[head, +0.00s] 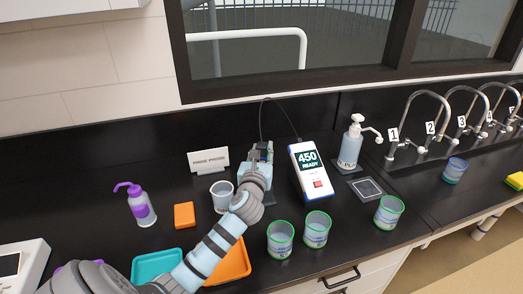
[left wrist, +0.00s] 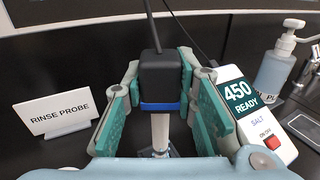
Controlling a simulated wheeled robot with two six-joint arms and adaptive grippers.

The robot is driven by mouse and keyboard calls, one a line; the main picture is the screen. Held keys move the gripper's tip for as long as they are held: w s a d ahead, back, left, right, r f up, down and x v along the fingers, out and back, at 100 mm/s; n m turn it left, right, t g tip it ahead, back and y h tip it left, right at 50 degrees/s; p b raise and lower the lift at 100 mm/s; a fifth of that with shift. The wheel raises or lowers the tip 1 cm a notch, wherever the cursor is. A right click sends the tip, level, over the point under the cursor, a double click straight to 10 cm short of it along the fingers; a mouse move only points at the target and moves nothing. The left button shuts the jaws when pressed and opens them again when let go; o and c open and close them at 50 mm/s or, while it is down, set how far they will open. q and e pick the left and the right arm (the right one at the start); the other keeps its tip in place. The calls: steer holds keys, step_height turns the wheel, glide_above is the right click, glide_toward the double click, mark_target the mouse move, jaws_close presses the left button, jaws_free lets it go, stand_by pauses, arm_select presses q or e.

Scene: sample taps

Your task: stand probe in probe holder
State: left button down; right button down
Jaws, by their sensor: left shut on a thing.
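My left gripper (head: 260,160) is shut on the probe, which shows in the left wrist view (left wrist: 160,78) as a black block with a blue band and a cable rising from its top. The probe is upright between the teal finger pads. A pale shaft (left wrist: 160,132) runs down below the blue band. A dark base, likely the probe holder (head: 267,197), shows beside and below the gripper. My gripper hides most of it, so I cannot tell whether the probe's lower end is in it. My right gripper is not in view.
The meter (head: 309,170) reading "450 READY" stands just right of the gripper. A white cup (head: 222,196) and a "RINSE PROBE" sign (head: 209,161) are to the left. Green-rimmed cups (head: 281,240) stand in front. A pump bottle (head: 350,148) and numbered taps are at the right.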

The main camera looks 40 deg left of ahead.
arm_select(q)
steer(key=shift+f, duration=0.2)
steer(key=shift+f+b, duration=1.8)
steer(key=shift+f, duration=1.25)
steer(key=c, duration=0.6)
jaws_free()
steer(key=shift+r, duration=0.1)
